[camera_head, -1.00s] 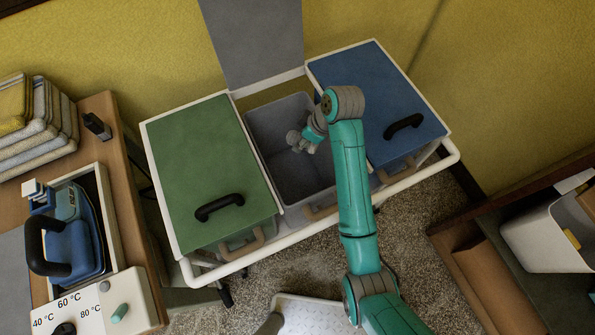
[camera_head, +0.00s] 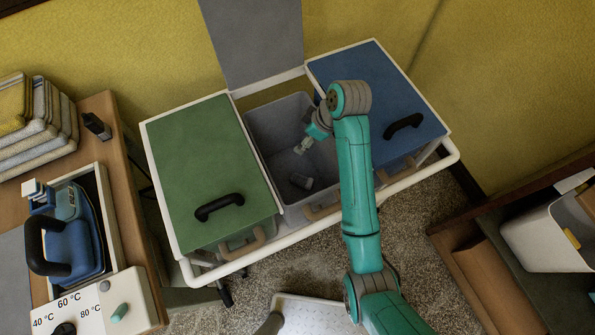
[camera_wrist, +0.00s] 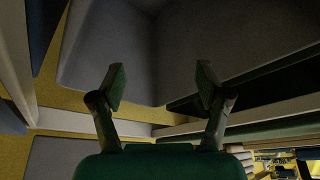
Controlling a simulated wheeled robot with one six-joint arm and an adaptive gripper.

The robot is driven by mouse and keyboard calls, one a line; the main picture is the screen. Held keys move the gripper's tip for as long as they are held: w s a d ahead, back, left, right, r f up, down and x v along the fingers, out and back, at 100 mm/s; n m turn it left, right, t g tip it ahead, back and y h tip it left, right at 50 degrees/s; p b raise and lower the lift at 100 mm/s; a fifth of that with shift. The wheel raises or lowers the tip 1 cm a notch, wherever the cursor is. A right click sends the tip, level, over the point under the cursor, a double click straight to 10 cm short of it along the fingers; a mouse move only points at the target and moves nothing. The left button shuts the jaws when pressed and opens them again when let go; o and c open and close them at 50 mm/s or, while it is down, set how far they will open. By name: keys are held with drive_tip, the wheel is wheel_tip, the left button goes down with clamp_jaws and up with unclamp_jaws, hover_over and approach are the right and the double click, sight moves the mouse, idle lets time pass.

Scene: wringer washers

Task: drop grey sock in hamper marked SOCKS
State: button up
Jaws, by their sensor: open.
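The grey sock (camera_head: 301,181) lies inside the open middle hamper (camera_head: 273,119), low in its grey bin and toward the front. The hamper's grey lid (camera_head: 254,40) stands raised behind it. My gripper (camera_head: 301,147) is over the bin, open and empty, apart from the sock. In the wrist view my gripper (camera_wrist: 160,86) shows its two fingers spread, with nothing between them. No SOCKS marking can be read in these views.
A green-lidded hamper (camera_head: 205,165) stands shut at the left and a blue-lidded one (camera_head: 375,90) shut at the right. A white rail (camera_head: 320,226) runs along the front. A wooden counter at the left holds a blue iron (camera_head: 75,235) and folded towels (camera_head: 38,125).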

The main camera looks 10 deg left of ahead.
drive_tip(key=v, duration=0.5)
drive_tip(key=shift+s, duration=0.1)
idle(0.4)
